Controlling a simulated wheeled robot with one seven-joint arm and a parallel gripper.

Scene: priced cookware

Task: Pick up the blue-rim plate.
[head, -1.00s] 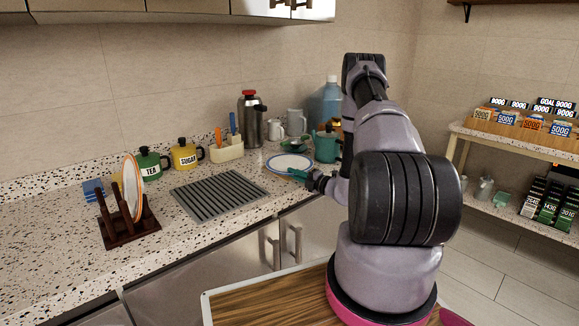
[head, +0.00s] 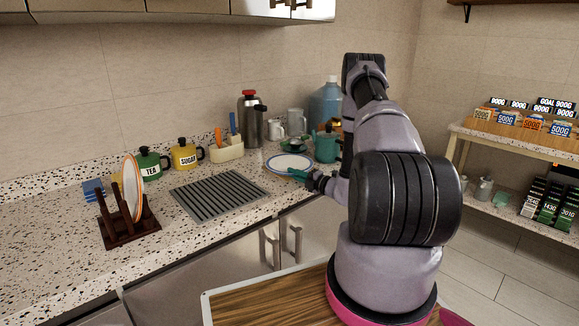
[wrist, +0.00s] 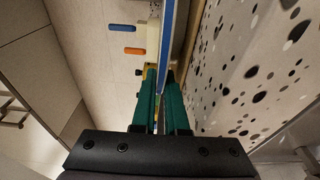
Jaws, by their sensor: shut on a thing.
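The blue-rim plate (head: 291,161) is white with a blue ring and lies flat, at the back of the counter near the green pot. In the wrist view the plate (wrist: 167,40) shows edge-on as a blue and white strip. My gripper (head: 298,174) has green fingers and is at the plate's near right edge. In the wrist view my gripper (wrist: 160,75) is shut on the plate's rim, with a finger on each side. Whether the plate is clear of the surface below it cannot be told.
A tan edge (head: 268,168) shows under the plate. The green pot (head: 327,146) stands close on its right, with mugs and a steel flask (head: 250,119) behind. A dark drain grille (head: 216,193) and a plate rack (head: 128,222) are to the left.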

